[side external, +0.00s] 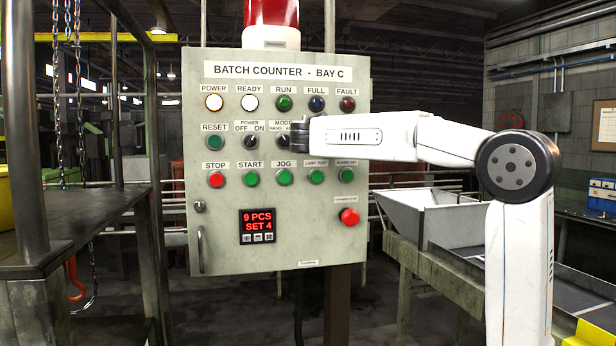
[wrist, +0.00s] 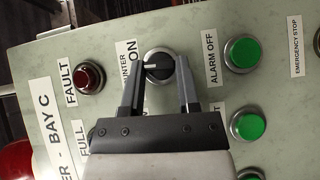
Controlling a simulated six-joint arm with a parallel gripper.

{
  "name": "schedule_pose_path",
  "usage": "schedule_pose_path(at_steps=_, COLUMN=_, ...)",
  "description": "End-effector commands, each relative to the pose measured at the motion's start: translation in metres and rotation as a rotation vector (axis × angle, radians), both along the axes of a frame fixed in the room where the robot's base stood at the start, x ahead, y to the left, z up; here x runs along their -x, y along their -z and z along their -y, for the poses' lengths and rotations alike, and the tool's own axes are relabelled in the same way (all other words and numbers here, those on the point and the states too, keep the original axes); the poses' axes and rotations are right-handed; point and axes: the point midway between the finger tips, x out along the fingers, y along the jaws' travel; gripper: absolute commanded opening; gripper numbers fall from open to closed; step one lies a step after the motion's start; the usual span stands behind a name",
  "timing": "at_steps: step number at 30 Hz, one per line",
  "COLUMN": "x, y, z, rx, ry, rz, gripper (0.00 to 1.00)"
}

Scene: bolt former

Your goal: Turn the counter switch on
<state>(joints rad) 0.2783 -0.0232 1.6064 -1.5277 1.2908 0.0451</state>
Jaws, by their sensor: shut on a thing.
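The counter switch (wrist: 159,64) is a round black knob with a white line, in a light ring, on the grey-green panel (side external: 220,240). Its label (wrist: 128,62) is partly covered by a finger; "ON" shows at its upper end. In the wrist view, the white line points left, toward the label. My gripper (wrist: 162,72) has one finger on each side of the knob and is shut on it. In the side view, my gripper (side external: 301,133) is at the panel's second row, beside the mode switch (side external: 282,142), and hides the counter switch.
The green alarm-off button (wrist: 242,53) and the red fault lamp (wrist: 88,78) sit close to the fingers. A red emergency stop (side external: 349,217) is lower right on the panel. A display (side external: 258,226) reads "9 PCS SET 4". A conveyor (side external: 450,265) stands at right.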

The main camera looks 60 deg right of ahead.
Motion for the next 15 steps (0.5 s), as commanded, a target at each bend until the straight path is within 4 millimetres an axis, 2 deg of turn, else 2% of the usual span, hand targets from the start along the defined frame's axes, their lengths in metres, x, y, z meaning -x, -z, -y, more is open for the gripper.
schedule_pose_path(at_steps=15, x=0.0012, y=-0.0055, z=0.0012, rx=-0.283, ry=0.001, rz=0.285, gripper=0.00)
